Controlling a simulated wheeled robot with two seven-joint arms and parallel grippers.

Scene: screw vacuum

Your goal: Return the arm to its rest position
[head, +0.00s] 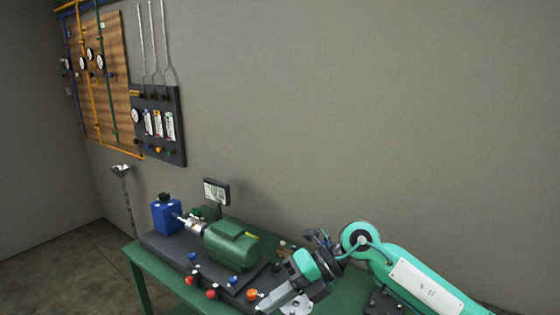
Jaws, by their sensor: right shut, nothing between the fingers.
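My right arm (415,280), teal and grey, comes in from the lower right and bends at a raised joint. Its gripper (270,309) points down and to the left over the front right part of the green table. The gripper is shut and holds nothing. The fingertips are near the bottom edge of the picture. On the table stands a vacuum pump set with a green motor (232,243) and a blue canister (166,215). The gripper is to the right of and in front of the motor. My left gripper is not in view.
The green table (147,270) carries a dark base with red, blue and orange knobs along its front. A small display (216,191) stands behind the motor. Gauge panels (158,125) and pipes hang on the wall at the left.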

